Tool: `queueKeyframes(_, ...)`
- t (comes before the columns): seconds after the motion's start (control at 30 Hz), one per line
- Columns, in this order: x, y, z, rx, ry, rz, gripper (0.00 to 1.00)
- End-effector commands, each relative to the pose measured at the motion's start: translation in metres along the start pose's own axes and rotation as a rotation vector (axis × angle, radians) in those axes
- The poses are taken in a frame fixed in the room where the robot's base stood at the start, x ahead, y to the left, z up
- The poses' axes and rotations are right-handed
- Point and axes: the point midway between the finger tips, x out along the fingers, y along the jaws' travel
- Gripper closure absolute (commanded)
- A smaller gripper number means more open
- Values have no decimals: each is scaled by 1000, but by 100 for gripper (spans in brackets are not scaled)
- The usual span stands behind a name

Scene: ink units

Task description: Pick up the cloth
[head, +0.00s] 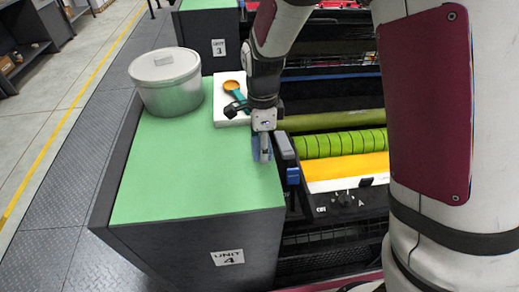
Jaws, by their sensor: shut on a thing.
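My gripper (265,155) points down at the right edge of the green top of unit 4, near the machine. It is shut on a small blue-grey cloth (256,150), which shows as a patch around the fingertips. The fingers hide much of the cloth. I cannot tell whether the cloth still touches the green top (190,180).
A grey lidded pot (170,92) stands at the back left of the green top. Machine rollers (340,143) lie to the right. The front of the green top is clear.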

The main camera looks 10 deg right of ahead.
Motion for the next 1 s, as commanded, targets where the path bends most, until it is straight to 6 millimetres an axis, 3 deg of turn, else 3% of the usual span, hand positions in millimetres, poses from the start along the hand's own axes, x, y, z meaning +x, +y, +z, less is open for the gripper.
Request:
queueKeyframes(0.5, -10, 82, -94, 7, 1, 5, 66)
queueKeyframes(0.7, -13, 98, -111, 6, 2, 4, 66)
queueKeyframes(1.0, -13, 102, -115, 3, 2, 5, 66)
